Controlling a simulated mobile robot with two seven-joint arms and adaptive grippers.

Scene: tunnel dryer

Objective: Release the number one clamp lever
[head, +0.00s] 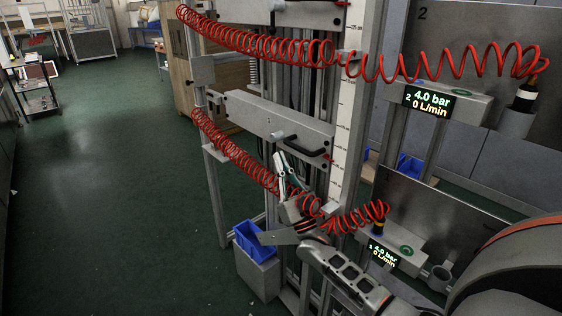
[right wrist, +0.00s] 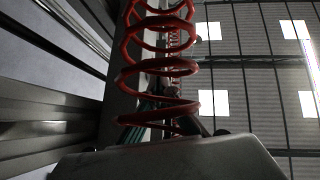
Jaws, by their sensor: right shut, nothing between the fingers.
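A black clamp lever (head: 305,147) sits on the front of the lower grey crossbar (head: 262,118), beside a round grey knob; I take it to be number one, though I can read no number on it. My right gripper (head: 281,160) is shut and empty, pointing up just below and left of the lever, and appears apart from it. In the right wrist view a red coiled hose (right wrist: 158,70) crosses in front of the fingers and hides much of them; the lever cannot be made out there. My left gripper is not in view.
A lower red coiled hose (head: 240,158) runs close around my right wrist. An upper red hose (head: 260,42) hangs above. A scale post (head: 345,110) stands right of the lever. Lower display (head: 383,255) reads 4.0 bar, 0 L/min. A blue bin (head: 252,240) stands below; open floor lies left.

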